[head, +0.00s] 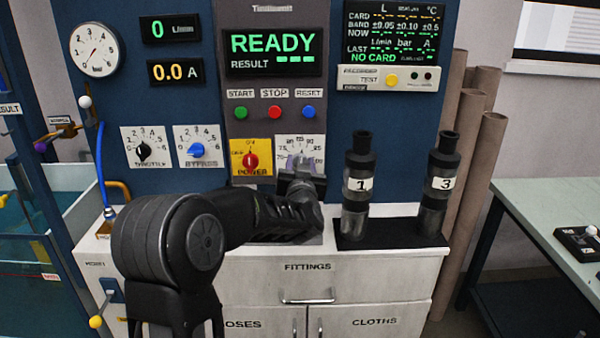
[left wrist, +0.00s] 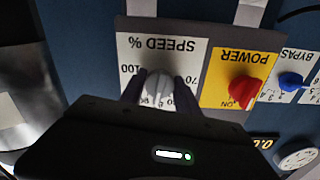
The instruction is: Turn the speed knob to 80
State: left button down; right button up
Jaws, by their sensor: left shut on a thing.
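The speed knob (left wrist: 158,90) is a pale grey knob on a white dial plate (left wrist: 180,50) marked SPEED %, upside down in the left wrist view. My left gripper (left wrist: 158,92) is shut on it, one dark finger on each side. In the head view my left gripper (head: 300,172) covers most of the knob, and only the upper part of its dial plate (head: 296,142) shows. The knob's pointer and exact setting are hard to read. My right gripper is not in view.
The red POWER knob (head: 251,160) on its yellow plate sits just left of the speed dial. The blue BYPASS knob (head: 196,149) and black THROTTLE knob (head: 143,151) are farther left. Pump tubes 1 (head: 358,190) and 3 (head: 438,190) stand close on the right. The display (head: 272,45) reads READY.

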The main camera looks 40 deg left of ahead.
pick_arm(q)
jog(key=n+b, duration=0.2)
jog(key=n, duration=0.1)
jog(key=n+b, duration=0.1)
jog(key=shift+f+n+b, duration=0.25)
jog(key=shift+n+b, duration=0.05)
jog(key=shift+b, duration=0.1)
jog(key=shift+d+r+n+b, duration=0.1)
jog(key=shift+r+n+b, duration=0.05)
jog(key=shift+n+b, duration=1.15)
jog(key=shift+n, duration=0.3)
jog(key=c, duration=0.9)
grip_release()
jog(key=shift+r, duration=0.1)
jog(key=v, duration=0.7)
jog(key=shift+s+d, duration=0.25)
